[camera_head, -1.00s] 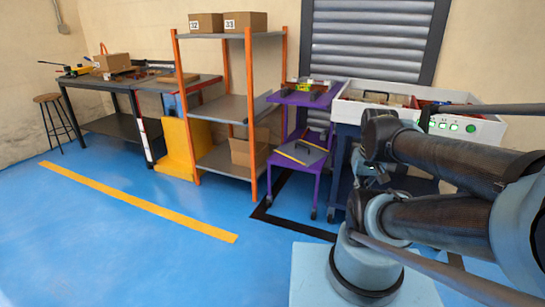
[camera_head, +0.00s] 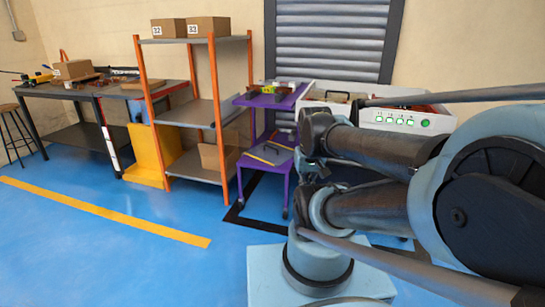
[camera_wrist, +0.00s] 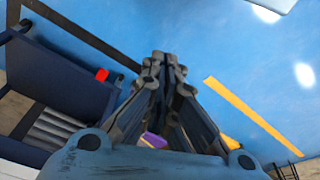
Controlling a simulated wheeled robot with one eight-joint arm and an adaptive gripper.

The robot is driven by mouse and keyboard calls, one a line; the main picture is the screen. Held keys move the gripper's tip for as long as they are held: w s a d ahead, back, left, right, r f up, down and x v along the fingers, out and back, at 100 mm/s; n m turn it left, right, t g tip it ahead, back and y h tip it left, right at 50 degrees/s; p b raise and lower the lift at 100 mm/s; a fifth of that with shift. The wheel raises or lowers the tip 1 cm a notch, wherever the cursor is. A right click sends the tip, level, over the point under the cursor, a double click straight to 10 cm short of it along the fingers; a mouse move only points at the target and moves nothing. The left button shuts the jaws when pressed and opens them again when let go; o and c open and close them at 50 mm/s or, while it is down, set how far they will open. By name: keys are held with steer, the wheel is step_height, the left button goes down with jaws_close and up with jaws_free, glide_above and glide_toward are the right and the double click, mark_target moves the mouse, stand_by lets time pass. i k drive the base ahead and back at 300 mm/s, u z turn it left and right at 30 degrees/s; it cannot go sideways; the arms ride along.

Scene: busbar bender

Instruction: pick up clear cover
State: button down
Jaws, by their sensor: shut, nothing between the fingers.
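I cannot make out a clear cover for sure in either view. A flat grey panel (camera_head: 268,154) with a dark handle and a yellow edge lies on the lower shelf of the purple cart (camera_head: 287,187). A dark handle also shows on top of the white machine (camera_head: 375,111), but any clear sheet under it is too small to tell. My gripper (camera_wrist: 164,60) is shut and empty in the wrist view, with blue floor beyond its fingertips. It is away from the cart and the machine. In the head view my arm hides part of the machine and its stand.
The orange-post shelf (camera_head: 212,113) with boxes stands left of the cart. A yellow stand (camera_head: 150,150) and a workbench (camera_head: 75,90) are farther left. A dark blue table-like frame (camera_wrist: 60,75) fills the wrist view's left. Blue floor (camera_head: 110,260) is clear at the front left.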

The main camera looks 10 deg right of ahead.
mark_target(275, 154)
steer(key=u, duration=0.75)
steer(key=k, duration=0.95)
steer(key=u, duration=0.9)
steer(key=k, duration=0.35)
steer(key=u, duration=0.45)
steer(key=i, duration=2.05)
steer(key=z, duration=1.35)
steer(key=i, duration=0.95)
steer(key=z, duration=0.5)
